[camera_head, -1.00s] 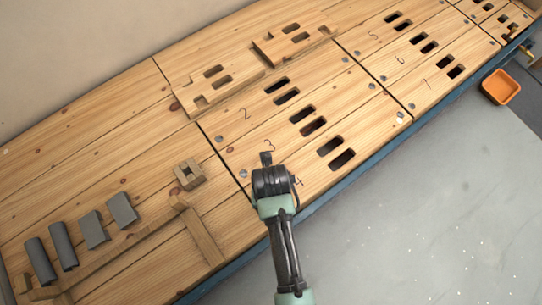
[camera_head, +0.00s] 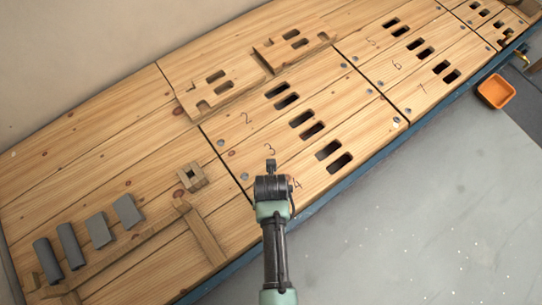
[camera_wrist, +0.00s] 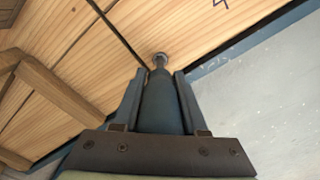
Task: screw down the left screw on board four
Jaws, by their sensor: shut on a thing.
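Board four (camera_head: 318,178), marked with a 4, lies at the front edge of the bench; its number also shows at the top of the wrist view. My gripper (camera_wrist: 160,74) is shut on a dark blue-grey screwdriver-like tool (camera_wrist: 160,105). The tool's narrow tip points at the left screw (camera_wrist: 160,57), a round grey head near the board's left end. Tip and screw head overlap in the picture; I cannot tell whether they touch. In the camera_head view my gripper (camera_head: 271,180) is over the board's left end and hides the screw.
Wooden strips (camera_head: 203,235) and a small wooden block (camera_head: 191,177) lie to the left. Several grey pieces (camera_head: 70,247) stand further left. Boards with slots extend to the right. An orange bin (camera_head: 495,91) is at the far right. The grey floor in front is clear.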

